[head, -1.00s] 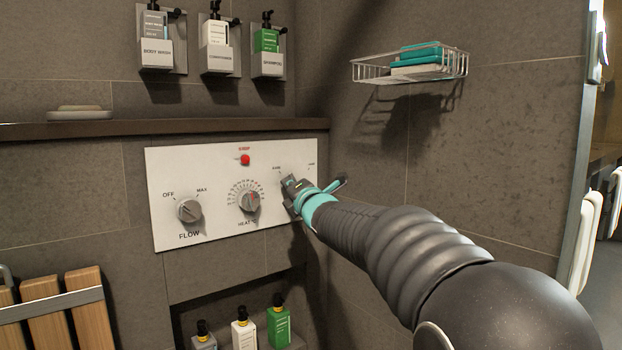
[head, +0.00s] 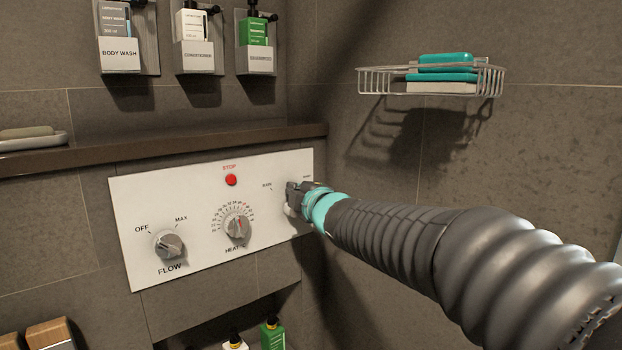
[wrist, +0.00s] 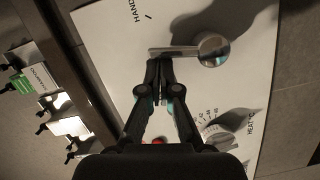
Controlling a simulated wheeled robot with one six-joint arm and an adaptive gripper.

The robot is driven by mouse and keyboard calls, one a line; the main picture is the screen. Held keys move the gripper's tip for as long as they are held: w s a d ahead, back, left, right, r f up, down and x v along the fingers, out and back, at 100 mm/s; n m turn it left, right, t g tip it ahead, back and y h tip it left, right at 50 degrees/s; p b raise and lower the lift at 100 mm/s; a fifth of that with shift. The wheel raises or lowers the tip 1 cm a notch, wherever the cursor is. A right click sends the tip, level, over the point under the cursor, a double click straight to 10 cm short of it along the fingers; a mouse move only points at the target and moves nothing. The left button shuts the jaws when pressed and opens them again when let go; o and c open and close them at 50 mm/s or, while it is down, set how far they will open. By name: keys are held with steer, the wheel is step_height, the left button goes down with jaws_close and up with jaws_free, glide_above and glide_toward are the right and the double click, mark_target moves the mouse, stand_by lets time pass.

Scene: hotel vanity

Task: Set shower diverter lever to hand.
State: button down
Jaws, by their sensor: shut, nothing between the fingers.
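The metal diverter lever (wrist: 185,52) has a round pivot and a straight handle in the wrist view. The handle points toward the shelf side, up on the panel, and is not in line with the tick at the HAND label (wrist: 136,11). My gripper (wrist: 160,66) is shut and empty, with its fingertips at the handle beside its outer half; I cannot tell for sure whether they touch it. In the head view my gripper (head: 291,188) is at the right end of the white panel (head: 190,215), between the RAIN label (head: 267,185) and HAND, hiding most of the lever.
The heat knob (head: 237,230), flow knob (head: 169,243) and red stop button (head: 231,180) share the panel. A ledge (head: 160,150) runs above it. A wire basket (head: 375,82) with soap is on the right wall. Dispensers hang above; a niche with bottles is below.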

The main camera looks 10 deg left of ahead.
mark_target(284, 173)
steer(key=shift+w+d, duration=0.85)
steer(key=shift+w, duration=0.1)
steer(key=shift+f, duration=0.1)
steer(key=s+a+r, duration=0.1)
steer(key=s+a+r+p, duration=0.1)
steer(key=r, duration=0.1)
steer(key=shift+s+a+r, duration=0.1)
steer(key=shift+s+r, duration=0.1)
steer(key=shift+s, duration=0.1)
steer(key=p+v, duration=0.1)
steer(key=v, duration=0.9)
steer(key=shift+w+d+r, duration=0.3)
steer(key=shift+r, duration=0.1)
